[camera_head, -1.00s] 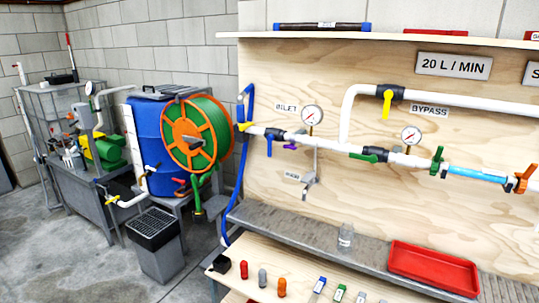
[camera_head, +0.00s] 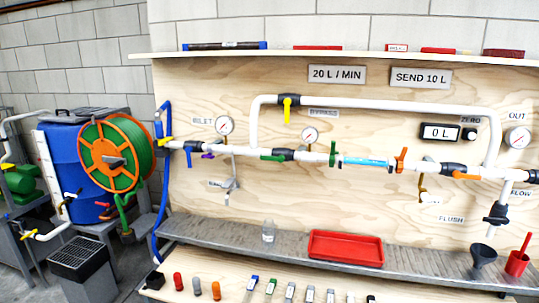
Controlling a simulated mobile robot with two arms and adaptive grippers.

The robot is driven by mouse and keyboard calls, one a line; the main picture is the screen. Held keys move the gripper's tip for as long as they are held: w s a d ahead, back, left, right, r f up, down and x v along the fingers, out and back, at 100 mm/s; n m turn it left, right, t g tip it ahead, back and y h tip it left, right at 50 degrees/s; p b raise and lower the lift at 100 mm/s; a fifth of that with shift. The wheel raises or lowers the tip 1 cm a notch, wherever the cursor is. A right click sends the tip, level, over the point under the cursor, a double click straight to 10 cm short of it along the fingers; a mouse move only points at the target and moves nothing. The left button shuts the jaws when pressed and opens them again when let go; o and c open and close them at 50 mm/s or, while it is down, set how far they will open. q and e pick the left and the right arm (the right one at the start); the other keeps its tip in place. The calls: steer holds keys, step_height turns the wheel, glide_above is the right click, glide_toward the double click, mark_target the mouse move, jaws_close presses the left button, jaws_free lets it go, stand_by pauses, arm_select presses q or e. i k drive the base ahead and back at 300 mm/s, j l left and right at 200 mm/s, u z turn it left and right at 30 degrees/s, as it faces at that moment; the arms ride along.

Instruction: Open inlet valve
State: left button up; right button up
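On the wooden panel, the inlet label (camera_head: 203,121) sits at the left end of the white pipe (camera_head: 235,150), beside a round gauge (camera_head: 224,125). Near it is a dark valve body (camera_head: 193,145) with a blue lever (camera_head: 188,158) hanging down, across the pipe. A small purple handle (camera_head: 208,155) sits just to its right. A yellow handle (camera_head: 167,141) is at the pipe's left end, by the blue hose (camera_head: 160,190). No label shows which of these handles is the inlet valve. Neither of my grippers is in view.
A metal shelf (camera_head: 215,233) runs below the panel, with a clear jar (camera_head: 268,231) and a red tray (camera_head: 345,249). Bypass valve (camera_head: 287,103) is above.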

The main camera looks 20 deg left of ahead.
mark_target(188, 150)
steer(key=i+j+z, duration=0.1)
steer(key=j+z, duration=1.25)
steer(key=k+j, duration=0.1)
steer(key=j, duration=0.5)
steer(key=k+j, duration=0.1)
steer(key=j, duration=0.55)
steer(key=k+j, duration=0.1)
steer(key=j, duration=0.5)
steer(key=k+j, duration=0.1)
steer(key=j, duration=0.55)
steer(key=k+j, duration=0.1)
steer(key=j, duration=0.5)
